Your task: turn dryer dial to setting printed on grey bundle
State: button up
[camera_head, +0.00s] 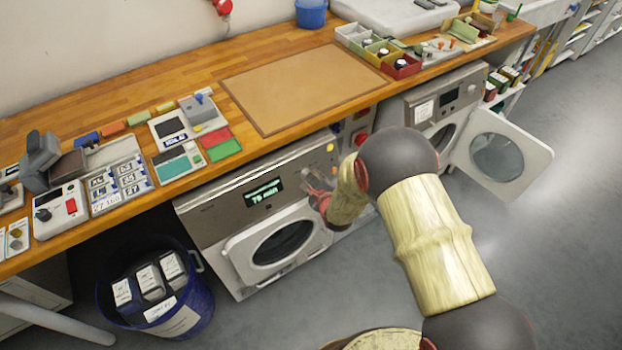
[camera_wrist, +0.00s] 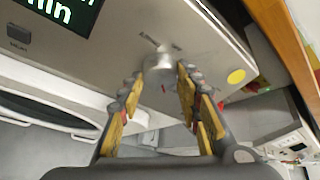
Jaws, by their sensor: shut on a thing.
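The dryer (camera_head: 230,210) stands under the wooden bench, its lit display (camera_head: 263,192) showing a green minutes reading, too small to read surely. Its round door looks shut. The silver dial (camera_wrist: 159,60) sits on the panel to the right of the display (camera_wrist: 65,10). My gripper (camera_wrist: 160,78) is shut on the dial, a finger on each side of it. In the head view my gripper (camera_head: 320,190) covers the dial. Dark and grey bundles (camera_head: 150,282) with white labels stand in a blue bin; their print is not legible here.
The blue bin (camera_head: 198,308) is left of the dryer. A second machine (camera_head: 440,105) at right has its round door (camera_head: 500,158) swung open. The bench (camera_head: 120,95) holds a brown mat (camera_head: 300,85), label cards and small devices. Grey floor is clear at right.

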jog(key=shift+m+g, duration=0.3)
jog(key=shift+m, duration=0.2)
jog(key=o, duration=1.2)
jog(key=shift+c, duration=0.2)
jog(key=shift+s+r, duration=0.1)
jog(key=v, duration=1.1)
jog(key=shift+s+d, duration=0.2)
jog(key=shift+s, duration=0.15)
